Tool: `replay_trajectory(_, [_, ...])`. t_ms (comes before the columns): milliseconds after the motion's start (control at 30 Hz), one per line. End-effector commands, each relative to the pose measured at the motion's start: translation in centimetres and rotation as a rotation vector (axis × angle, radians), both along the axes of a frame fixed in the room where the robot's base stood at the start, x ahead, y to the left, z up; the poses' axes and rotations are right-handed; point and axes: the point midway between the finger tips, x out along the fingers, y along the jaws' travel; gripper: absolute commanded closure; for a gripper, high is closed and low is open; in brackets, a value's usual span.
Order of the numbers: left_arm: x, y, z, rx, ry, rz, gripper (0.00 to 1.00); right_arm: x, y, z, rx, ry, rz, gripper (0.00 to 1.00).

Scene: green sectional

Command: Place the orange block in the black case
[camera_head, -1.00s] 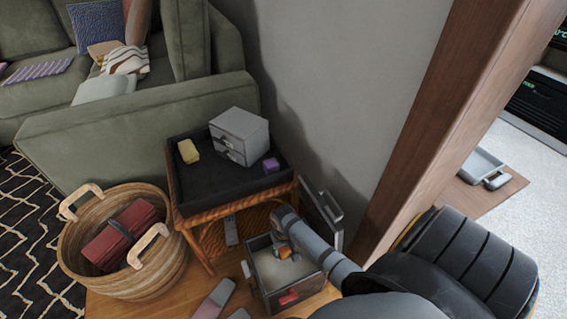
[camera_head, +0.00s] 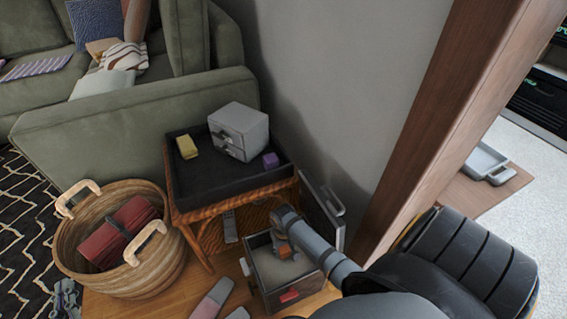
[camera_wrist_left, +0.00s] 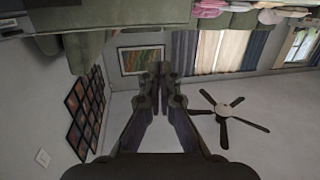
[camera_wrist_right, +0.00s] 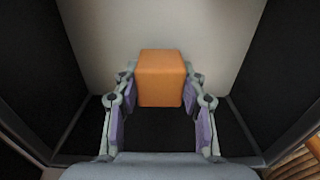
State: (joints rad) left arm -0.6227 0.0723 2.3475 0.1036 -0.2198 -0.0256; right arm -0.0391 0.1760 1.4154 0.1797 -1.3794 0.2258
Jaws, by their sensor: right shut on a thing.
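The orange block (camera_wrist_right: 160,78) sits between the fingers of my right gripper (camera_wrist_right: 160,92), which is shut on it. In the head view the block (camera_head: 285,253) shows as a small orange patch under my right gripper (camera_head: 282,242). The black case (camera_head: 268,296) is open, with dark walls and a pale inside. My right gripper reaches down into its opening with the block; whether the block touches the floor I cannot tell. My left gripper (camera_head: 66,298) is at the lower left, beside the basket. In the left wrist view its fingers (camera_wrist_left: 160,72) are together and empty.
A wicker table with a black tray (camera_head: 215,187) holds a grey drawer box (camera_head: 240,132), a yellow block (camera_head: 187,147) and a purple block (camera_head: 270,160). A woven basket (camera_head: 80,262) with a red bundle stands left. A wall and wooden post are on the right.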

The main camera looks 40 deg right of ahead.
Motion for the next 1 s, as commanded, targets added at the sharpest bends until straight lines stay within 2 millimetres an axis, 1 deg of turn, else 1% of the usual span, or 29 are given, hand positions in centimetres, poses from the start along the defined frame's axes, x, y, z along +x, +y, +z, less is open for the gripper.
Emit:
replay_trajectory(233, [0.6,0.1,5.4,0.005,-0.220,0.004,1.00,0.0,0.0,-0.6,0.000,0.000,0.000,0.90])
replay_trajectory(467, [0.1,0.1,10.4,0.009,-0.424,0.005,1.00,0.0,0.0,-1.0,0.000,0.000,0.000,0.90])
replay_trajectory(667, [-1.1,0.0,14.4,0.012,-0.598,0.005,1.00,0.0,0.0,-1.4,0.000,-0.001,0.000,0.90])
replay_trajectory(800, [-2.2,-0.1,16.9,0.013,-0.715,0.002,1.00,0.0,0.0,-1.6,0.000,-0.001,0.000,0.90])
replay_trajectory(900, [-3.1,-0.1,18.4,0.014,-0.787,0.000,1.00,0.0,0.0,-1.8,0.000,-0.001,0.000,0.90])
replay_trajectory(1000, [-3.7,-0.2,19.5,0.015,-0.840,-0.001,1.00,0.0,0.0,-1.8,0.000,-0.001,0.000,0.90])
